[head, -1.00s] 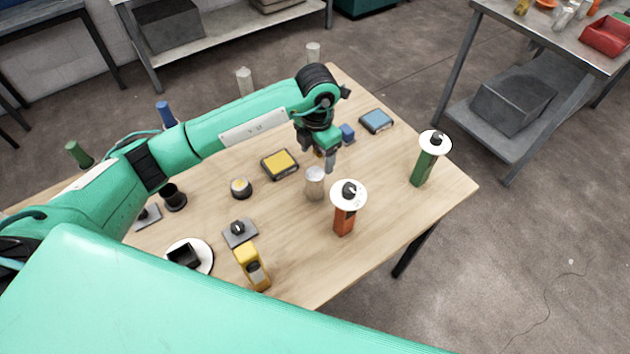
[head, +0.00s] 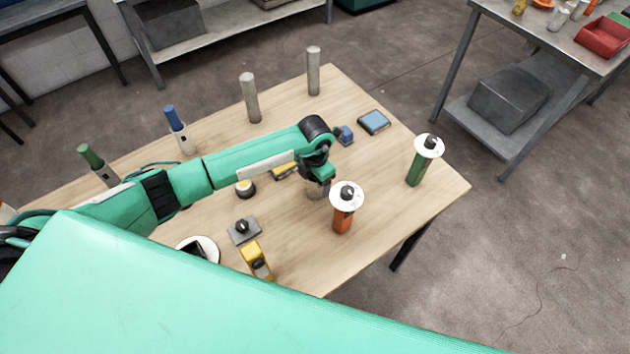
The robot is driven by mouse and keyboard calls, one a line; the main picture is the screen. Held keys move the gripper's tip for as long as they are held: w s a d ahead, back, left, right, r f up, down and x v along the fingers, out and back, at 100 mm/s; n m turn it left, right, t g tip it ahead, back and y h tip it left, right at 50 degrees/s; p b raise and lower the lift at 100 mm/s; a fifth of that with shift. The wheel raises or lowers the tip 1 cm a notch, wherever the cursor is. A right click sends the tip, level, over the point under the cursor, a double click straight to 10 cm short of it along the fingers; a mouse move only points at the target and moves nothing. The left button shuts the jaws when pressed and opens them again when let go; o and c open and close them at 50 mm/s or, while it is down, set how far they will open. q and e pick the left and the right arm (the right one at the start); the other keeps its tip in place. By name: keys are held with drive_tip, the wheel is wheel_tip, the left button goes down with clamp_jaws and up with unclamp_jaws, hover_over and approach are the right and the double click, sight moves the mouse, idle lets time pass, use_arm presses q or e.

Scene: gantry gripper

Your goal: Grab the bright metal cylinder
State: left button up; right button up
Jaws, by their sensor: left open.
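The bright metal cylinder (head: 313,190) stands on the wooden table (head: 290,238), mostly hidden behind my left gripper; only part of its lower side shows. My left gripper (head: 322,184) is open and points down right at the cylinder. Its fingertips are hard to make out, and I cannot tell whether they touch the cylinder. My right gripper is not in view.
An orange post with a white disc (head: 343,212) stands close to the right of the cylinder. A green post with a white disc (head: 420,162) is farther right. A yellow block (head: 255,260) and a grey plate with a knob (head: 243,230) lie to the left, nearer me.

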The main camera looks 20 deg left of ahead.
use_arm(q)
drive_tip(key=c, duration=1.4)
drive_tip(key=shift+c, duration=0.2)
drive_tip(key=shift+w+r, duration=0.1)
drive_tip(key=shift+r, duration=0.05)
